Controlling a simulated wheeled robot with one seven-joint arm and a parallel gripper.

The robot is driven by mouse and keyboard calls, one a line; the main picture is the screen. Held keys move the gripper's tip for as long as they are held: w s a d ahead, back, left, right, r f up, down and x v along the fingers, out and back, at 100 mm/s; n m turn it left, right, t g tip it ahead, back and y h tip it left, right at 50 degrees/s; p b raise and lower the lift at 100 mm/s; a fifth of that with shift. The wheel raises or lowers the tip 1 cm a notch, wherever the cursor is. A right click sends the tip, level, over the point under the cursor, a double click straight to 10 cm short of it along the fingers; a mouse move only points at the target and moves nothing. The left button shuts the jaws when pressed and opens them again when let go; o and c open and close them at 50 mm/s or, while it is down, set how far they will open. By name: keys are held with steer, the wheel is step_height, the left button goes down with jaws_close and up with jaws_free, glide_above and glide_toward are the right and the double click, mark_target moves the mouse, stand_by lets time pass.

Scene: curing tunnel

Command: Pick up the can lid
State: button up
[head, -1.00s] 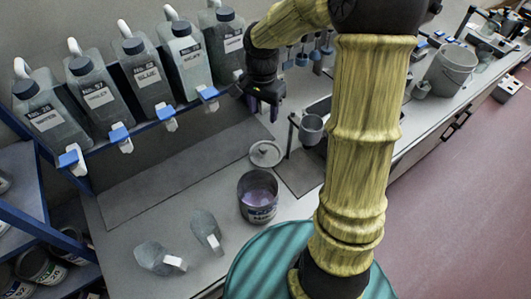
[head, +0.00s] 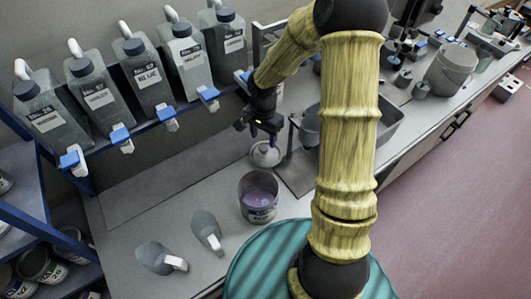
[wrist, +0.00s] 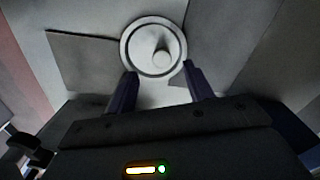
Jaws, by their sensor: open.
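The can lid (head: 265,154) is a pale round disc with a raised knob, lying on the bench behind the open can. It also shows in the wrist view (wrist: 144,58), just beyond my fingertips. My gripper (head: 263,135) is above the lid in the head view, pointing down. In the wrist view my gripper (wrist: 160,72) is open, its two dark fingers spread on either side of the lid's near edge with nothing between them. I cannot tell the exact height of the fingers above the lid.
An open can (head: 258,198) with purple contents stands in front of the lid. Two scoops (head: 207,232) lie to its left. Several jugs (head: 148,75) with taps stand on a rack behind. A grey tub (head: 385,128) and a bucket (head: 458,72) are to the right.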

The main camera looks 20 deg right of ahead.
mark_target(263, 148)
steer(key=shift+a+f, duration=0.1)
steer(key=shift+f, duration=0.15)
steer(key=shift+f+p, duration=0.4)
steer(key=shift+f, duration=1.9)
steer(key=shift+w, duration=0.15)
steer(key=shift+c, duration=1.3)
steer(key=c, duration=0.8)
